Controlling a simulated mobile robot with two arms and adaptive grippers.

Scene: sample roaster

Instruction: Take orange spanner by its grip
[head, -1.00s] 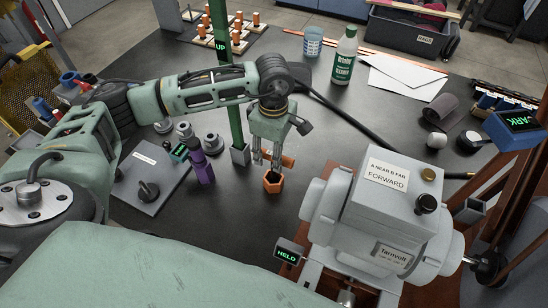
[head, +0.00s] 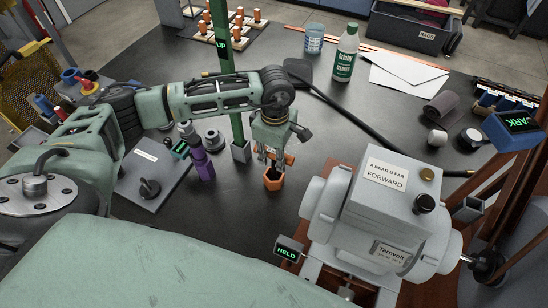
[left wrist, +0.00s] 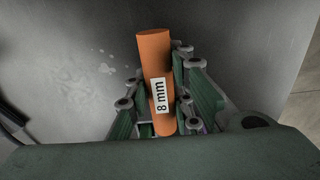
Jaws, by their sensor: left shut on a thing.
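The orange spanner's grip is a round orange bar (left wrist: 155,65) with an "8 mm" label in the left wrist view. It lies between the fingers of my left gripper (left wrist: 160,100), which is shut on it. In the head view, the grip shows as a short orange bar (head: 289,158) at the fingertips of my left gripper (head: 275,158). An orange hexagonal cup (head: 273,181) stands on the table just below. The fingers partly hide the grip, and I cannot tell how its lower part meets the cup. My right gripper is not in view.
A grey machine marked "FORWARD" (head: 375,215) stands close on the right. A green post marked "UP" (head: 226,80) and a purple-bodied tool (head: 202,165) are left of the gripper. A black hose (head: 375,135) crosses behind.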

